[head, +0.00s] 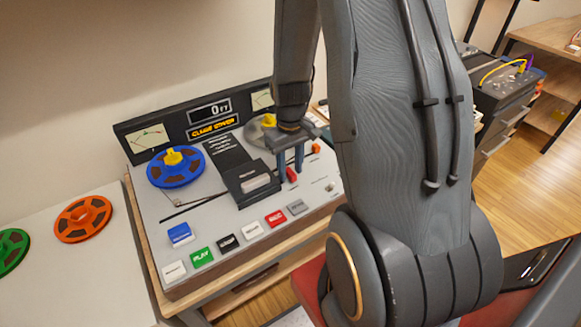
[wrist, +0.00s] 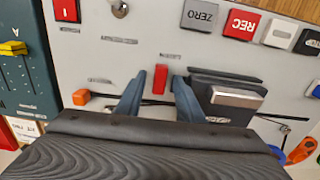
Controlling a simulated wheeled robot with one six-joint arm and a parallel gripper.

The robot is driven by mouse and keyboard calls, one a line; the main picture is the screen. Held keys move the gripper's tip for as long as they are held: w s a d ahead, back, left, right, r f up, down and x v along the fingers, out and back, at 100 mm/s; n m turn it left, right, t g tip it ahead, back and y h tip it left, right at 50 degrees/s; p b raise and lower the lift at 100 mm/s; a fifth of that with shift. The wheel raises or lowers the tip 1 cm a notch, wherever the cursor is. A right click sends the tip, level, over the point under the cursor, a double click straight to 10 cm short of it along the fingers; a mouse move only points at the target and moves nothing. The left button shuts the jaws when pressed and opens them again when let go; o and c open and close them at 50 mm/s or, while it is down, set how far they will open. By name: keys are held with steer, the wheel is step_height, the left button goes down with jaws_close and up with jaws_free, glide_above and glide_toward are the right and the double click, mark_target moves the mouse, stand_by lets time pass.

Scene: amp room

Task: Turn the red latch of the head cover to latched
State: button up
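The red latch (head: 292,175) is a small red bar on the grey panel of the tape machine, just right of the dark head cover (head: 247,190). In the wrist view the latch (wrist: 160,79) points up and down the picture, left of the head cover (wrist: 210,78). My gripper (head: 290,177) points down at the panel with its fingers apart. In the wrist view my gripper's (wrist: 157,78) two blue-grey fingers stand on either side of the latch, with a visible gap on each side. Whether the fingertips touch the panel cannot be told.
A row of buttons, with the red REC button (head: 275,218), runs along the machine's front. A blue reel (head: 176,178) with a yellow hub is on the left. An orange knob (wrist: 81,97) is close to my left finger. An orange reel (head: 83,219) lies on the side table.

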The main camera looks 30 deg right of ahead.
steer(key=shift+f, duration=0.1)
jaws_close()
steer(key=shift+m, duration=0.3)
steer(key=m, duration=0.3)
steer(key=shift+a+m+p, duration=0.25)
steer(key=shift+m+p, duration=0.05)
steer(key=shift+p, duration=0.1)
steer(key=m, duration=0.4)
steer(key=shift+w+a+m, duration=0.15)
steer(key=shift+a+m, duration=0.05)
steer(key=shift+m, duration=0.1)
steer(key=m, duration=0.4)
steer(key=shift+w+a+m+p, duration=0.1)
steer(key=shift+w+m+p, duration=0.15)
steer(key=shift+m+p, duration=0.05)
steer(key=shift+w+m, duration=0.2)
steer(key=shift+m, duration=2)
